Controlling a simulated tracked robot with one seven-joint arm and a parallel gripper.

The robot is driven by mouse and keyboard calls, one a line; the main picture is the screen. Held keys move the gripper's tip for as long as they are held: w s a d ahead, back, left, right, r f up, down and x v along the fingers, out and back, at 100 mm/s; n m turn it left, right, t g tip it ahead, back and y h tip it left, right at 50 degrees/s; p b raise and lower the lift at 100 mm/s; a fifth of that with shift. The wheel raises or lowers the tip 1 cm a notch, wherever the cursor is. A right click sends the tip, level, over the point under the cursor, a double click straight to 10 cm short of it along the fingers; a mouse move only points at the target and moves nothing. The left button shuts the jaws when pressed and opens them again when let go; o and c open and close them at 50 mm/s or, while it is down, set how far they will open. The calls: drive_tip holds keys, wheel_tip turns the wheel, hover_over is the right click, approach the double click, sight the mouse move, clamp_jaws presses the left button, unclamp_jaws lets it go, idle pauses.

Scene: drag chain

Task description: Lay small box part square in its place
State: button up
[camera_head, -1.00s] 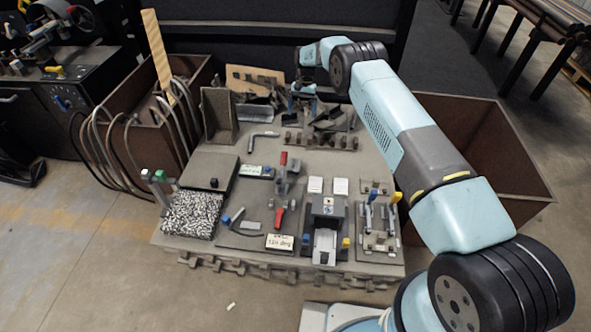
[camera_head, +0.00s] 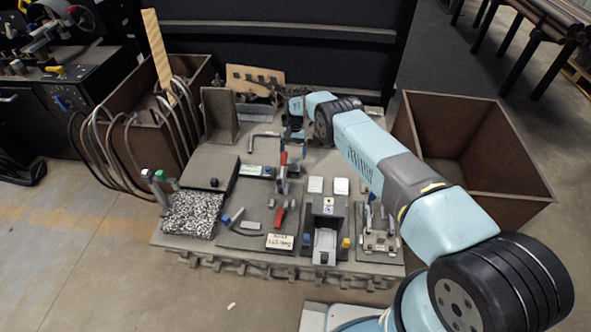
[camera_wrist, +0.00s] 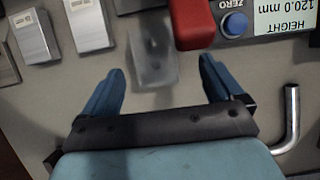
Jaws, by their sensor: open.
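My gripper (camera_wrist: 162,68) is open and empty in the wrist view, its two blue fingers spread wide. A grey box-like block (camera_wrist: 152,58), blurred and pale, lies between and beyond the fingertips. It looks like the small box part, but I cannot be sure. In the head view my gripper (camera_head: 291,140) hangs over the middle of the bench, partly covering the small parts below it. I cannot make out the part's place in either view.
A red piece (camera_wrist: 190,22) and a blue ZERO button (camera_wrist: 234,24) beside a height display are close to the block. Two pale blocks (camera_head: 315,185) (camera_head: 340,186) stand nearby. A bent metal rod (camera_wrist: 290,120) lies at right in the wrist view. A brown bin (camera_head: 480,150) stands right of the bench.

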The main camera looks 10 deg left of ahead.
sight(294, 165)
drive_tip(key=shift+d+x, duration=0.2)
drive_tip(key=shift+x, duration=1.4)
drive_tip(key=shift+d+x, duration=0.2)
drive_tip(key=shift+x, duration=1.4)
drive_tip(key=shift+w, duration=0.15)
drive_tip(key=c, duration=1.2)
